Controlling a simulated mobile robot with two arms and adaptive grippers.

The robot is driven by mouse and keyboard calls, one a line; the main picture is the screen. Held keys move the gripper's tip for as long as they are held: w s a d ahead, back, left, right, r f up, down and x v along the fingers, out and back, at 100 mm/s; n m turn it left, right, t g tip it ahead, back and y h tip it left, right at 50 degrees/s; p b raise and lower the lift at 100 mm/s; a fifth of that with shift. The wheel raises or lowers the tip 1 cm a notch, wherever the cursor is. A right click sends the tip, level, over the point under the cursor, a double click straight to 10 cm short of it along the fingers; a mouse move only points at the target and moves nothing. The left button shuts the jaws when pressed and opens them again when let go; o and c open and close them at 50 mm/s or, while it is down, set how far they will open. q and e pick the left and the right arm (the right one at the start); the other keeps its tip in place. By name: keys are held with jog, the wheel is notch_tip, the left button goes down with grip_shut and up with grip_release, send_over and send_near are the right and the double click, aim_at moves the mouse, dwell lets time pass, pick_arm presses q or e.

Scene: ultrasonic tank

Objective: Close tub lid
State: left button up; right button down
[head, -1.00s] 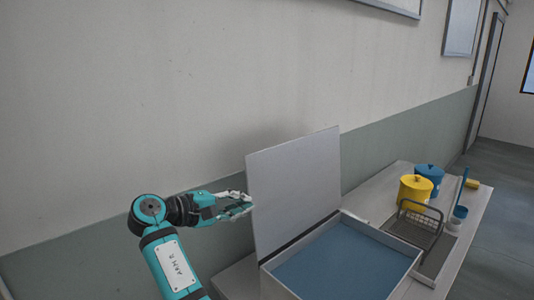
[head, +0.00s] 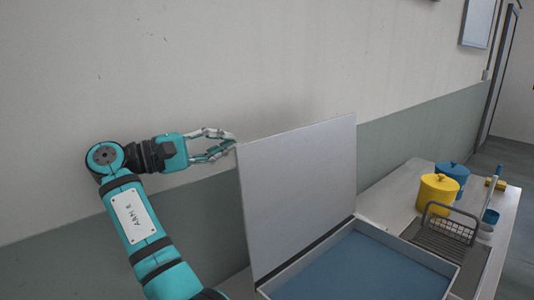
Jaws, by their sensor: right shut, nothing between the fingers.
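The tub lid (head: 298,190) is a flat grey panel standing open, nearly upright, along the back edge of the tub (head: 378,230). The tub is a pale rectangular basin with a flat blue surface inside. My right gripper (head: 230,143) is shut and empty at the lid's upper left corner, on the wall side. Its fingertips are very close to the lid's edge; I cannot tell whether they touch. My left gripper is not in view.
The wall (head: 180,70) rises close behind the lid and my arm.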

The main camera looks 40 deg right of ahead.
aim_at(268, 143)
jog(key=d, duration=0.3)
jog(key=d+f, duration=0.1)
jog(key=d, duration=0.1)
jog(key=s+d+f, duration=0.1)
jog(key=d, duration=0.2)
jog(key=shift+s+d, duration=0.1)
jog(key=shift+d, duration=0.2)
jog(key=shift+s+d+p, duration=0.1)
jog(key=shift+d+p, duration=0.25)
jog(key=shift+d, duration=0.25)
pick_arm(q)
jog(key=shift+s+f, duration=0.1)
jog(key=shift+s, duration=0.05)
pick_arm(e)
jog(key=shift+d, duration=0.1)
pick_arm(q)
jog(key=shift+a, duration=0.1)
pick_arm(e)
jog(key=shift+d, duration=0.1)
